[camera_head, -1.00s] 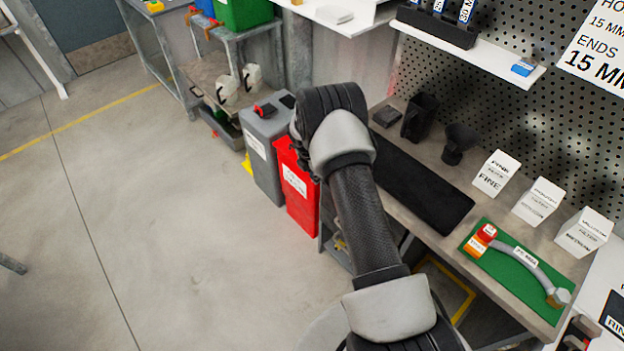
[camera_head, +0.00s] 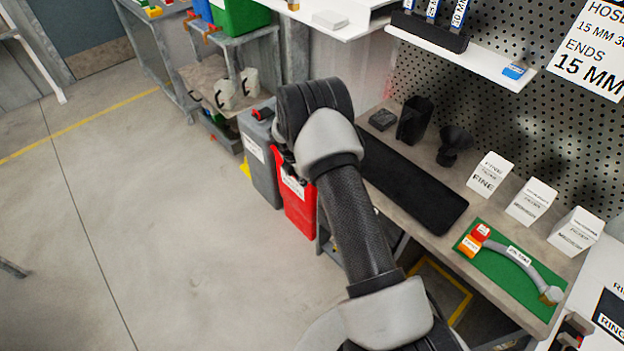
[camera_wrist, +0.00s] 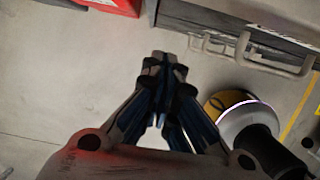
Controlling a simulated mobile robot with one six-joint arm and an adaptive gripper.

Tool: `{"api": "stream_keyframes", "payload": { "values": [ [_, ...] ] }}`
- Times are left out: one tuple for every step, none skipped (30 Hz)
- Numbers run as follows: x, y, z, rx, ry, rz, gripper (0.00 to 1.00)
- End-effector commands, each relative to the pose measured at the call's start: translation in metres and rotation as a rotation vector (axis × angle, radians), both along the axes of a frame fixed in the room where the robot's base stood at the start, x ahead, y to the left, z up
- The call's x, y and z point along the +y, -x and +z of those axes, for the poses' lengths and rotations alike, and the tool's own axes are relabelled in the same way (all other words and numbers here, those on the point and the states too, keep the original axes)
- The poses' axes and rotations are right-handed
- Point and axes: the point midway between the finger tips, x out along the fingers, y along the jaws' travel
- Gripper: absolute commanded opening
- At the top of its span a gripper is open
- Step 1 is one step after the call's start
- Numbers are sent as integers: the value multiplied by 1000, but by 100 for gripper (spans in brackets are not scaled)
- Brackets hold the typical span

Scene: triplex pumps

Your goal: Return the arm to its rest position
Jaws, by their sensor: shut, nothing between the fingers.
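My arm (camera_head: 357,222) rises from the bottom of the head view and bends over at a grey elbow in front of the bins and the bench. My gripper (camera_wrist: 165,62) shows in the wrist view with its fingertips together and nothing between them. It hangs over bare floor. In the head view the gripper is hidden behind the arm.
A workbench (camera_head: 408,232) holds a black mat (camera_head: 412,188), white filter boxes (camera_head: 532,201) and a green mat (camera_head: 488,286) with a hose. The floor at left is clear.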

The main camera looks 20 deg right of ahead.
Motion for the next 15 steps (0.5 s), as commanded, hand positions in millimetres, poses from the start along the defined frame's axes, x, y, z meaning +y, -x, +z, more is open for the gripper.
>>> {"api": "stream_keyframes", "payload": {
  "values": [
    [3,0,18,-1,0,0,0],
    [5,1,24,-1,0,0,0],
    [7,3,32,1,-1,0,0],
    [8,3,37,1,-1,0,0],
    [10,3,43,1,-1,0,0],
    [11,4,48,1,-1,0,0],
    [13,5,52,2,-1,0,0],
    [14,5,56,2,-2,0,0],
    [15,5,60,2,-2,0,0],
    [15,5,62,2,-2,0,0],
    [16,6,64,2,-1,0,0],
    [16,6,66,3,-1,-1,0],
    [17,6,67,3,-1,-1,0],
    [17,7,68,3,-1,-1,0],
    [17,7,69,3,-1,-1,0]
  ]
}}
